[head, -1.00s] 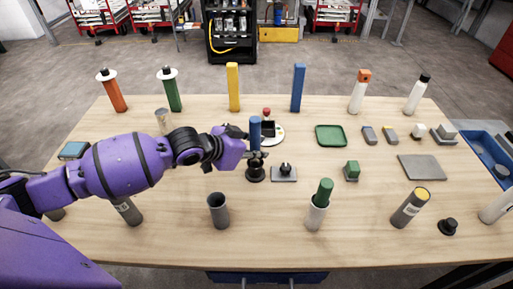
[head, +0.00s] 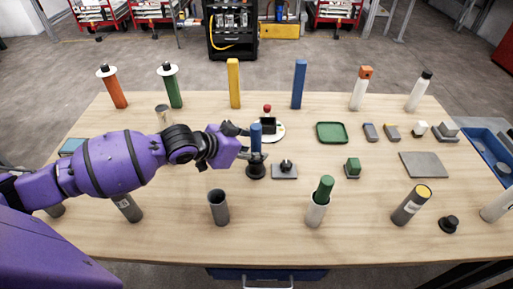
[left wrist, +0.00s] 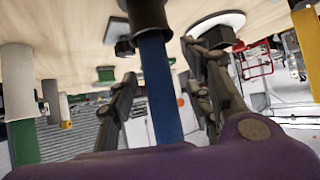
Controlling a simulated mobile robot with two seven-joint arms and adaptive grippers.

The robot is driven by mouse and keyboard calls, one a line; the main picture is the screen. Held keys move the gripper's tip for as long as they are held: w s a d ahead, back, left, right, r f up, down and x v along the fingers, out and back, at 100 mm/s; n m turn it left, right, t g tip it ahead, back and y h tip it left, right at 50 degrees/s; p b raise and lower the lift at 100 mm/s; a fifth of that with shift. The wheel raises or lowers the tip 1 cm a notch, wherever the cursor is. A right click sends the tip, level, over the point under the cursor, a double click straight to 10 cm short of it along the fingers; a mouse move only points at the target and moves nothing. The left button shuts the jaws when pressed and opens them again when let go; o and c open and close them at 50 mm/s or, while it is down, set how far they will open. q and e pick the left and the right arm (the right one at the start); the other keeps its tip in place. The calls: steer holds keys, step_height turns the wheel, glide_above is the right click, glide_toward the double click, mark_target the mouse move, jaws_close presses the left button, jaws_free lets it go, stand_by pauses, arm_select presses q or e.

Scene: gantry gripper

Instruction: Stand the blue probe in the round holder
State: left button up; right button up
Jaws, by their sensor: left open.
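The blue probe (head: 256,138) stands upright in the round black holder (head: 256,170), near the middle of the table. In the left wrist view, which is upside down, the probe (left wrist: 161,95) enters the dark holder (left wrist: 149,22) at the top of the picture. Its lower end is hidden inside. My left gripper (head: 248,142) is open. Its two fingers are spread, one on each side of the probe, and show apart from it in the left wrist view (left wrist: 165,90). My right gripper is not in view.
A grey plate with a black knob (head: 285,171) sits right beside the holder. A round white base with a red-topped device (head: 277,132) stands just behind. A grey cup (head: 218,207) stands in front. A tall blue block (head: 299,84) and a yellow one (head: 234,85) stand at the back.

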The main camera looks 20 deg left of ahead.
arm_select(q)
steer(key=v, duration=1)
steer(key=shift+s+a, duration=0.1)
steer(key=shift+s, duration=0.05)
